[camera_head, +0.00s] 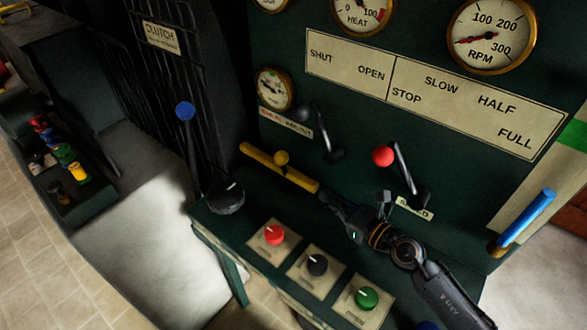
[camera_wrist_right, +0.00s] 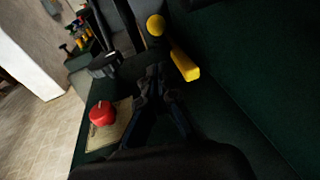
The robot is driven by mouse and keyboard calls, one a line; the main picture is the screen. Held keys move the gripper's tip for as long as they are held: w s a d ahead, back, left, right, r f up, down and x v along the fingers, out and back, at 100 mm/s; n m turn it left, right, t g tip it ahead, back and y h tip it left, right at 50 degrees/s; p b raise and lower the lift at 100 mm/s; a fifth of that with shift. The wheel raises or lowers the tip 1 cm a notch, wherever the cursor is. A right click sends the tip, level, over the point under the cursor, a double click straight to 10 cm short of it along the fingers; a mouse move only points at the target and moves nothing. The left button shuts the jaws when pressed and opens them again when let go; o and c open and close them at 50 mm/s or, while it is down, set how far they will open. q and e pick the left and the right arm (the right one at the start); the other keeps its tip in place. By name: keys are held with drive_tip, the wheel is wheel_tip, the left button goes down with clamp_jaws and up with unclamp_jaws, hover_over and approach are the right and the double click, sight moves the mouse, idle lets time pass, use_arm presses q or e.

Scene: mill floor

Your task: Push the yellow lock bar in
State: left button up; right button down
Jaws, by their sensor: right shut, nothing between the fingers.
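My left gripper is not in view.
Below the bar, a ledge carries a red knob (camera_head: 274,234), a black knob (camera_head: 317,265) and a green knob (camera_head: 367,297). A blue-tipped lever (camera_head: 185,111) stands left. A red-tipped lever (camera_head: 383,156) and a black-tipped lever (camera_head: 303,112) stand above.

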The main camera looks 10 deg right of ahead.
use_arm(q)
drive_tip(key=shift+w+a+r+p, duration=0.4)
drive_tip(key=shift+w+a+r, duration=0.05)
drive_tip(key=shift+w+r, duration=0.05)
use_arm(e)
drive_tip(key=r+x, duration=0.1)
drive_tip(key=x, duration=1.2)
drive_tip(key=shift+w+a+r, duration=0.1)
drive_tip(key=shift+w, duration=0.05)
use_arm(q)
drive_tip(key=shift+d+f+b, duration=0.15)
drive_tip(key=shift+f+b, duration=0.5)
drive_tip(key=shift+b, duration=0.05)
use_arm(e)
drive_tip(key=a+r+x, duration=0.1)
drive_tip(key=x, duration=0.6)
drive_tip(key=shift+s+a, duration=0.2)
drive_tip(key=shift+s, duration=0.1)
drive_tip(key=shift+r, duration=0.1)
